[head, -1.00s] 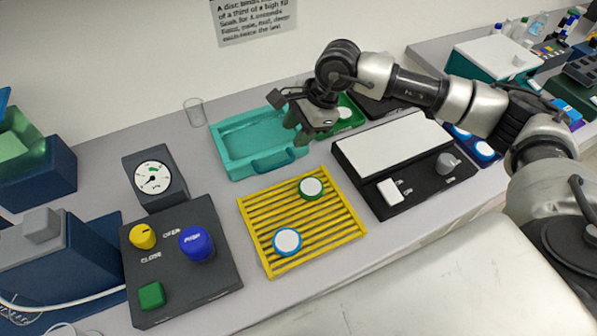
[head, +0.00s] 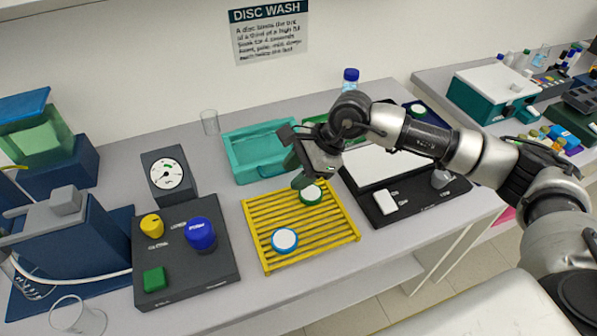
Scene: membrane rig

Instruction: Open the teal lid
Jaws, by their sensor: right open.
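I see no separate teal lid for certain. A teal open-topped tray (head: 262,152) with a front handle stands at the middle back of the bench. A teal box (head: 468,98) with a flat white top stands on the bench at the right and looks closed. My right gripper (head: 301,173) is open, pointing down at the far edge of a yellow slatted rack (head: 318,247), just right of the teal tray. Its fingertips are close above a white disc with a green rim (head: 311,195); I cannot tell if they touch. My left gripper is out of view.
A blue-rimmed disc (head: 284,240) lies on the rack. A black device with a white plate (head: 385,165) is right of it. A black control box (head: 187,265) and gauge (head: 167,174) stand left, near a clear glass (head: 210,122).

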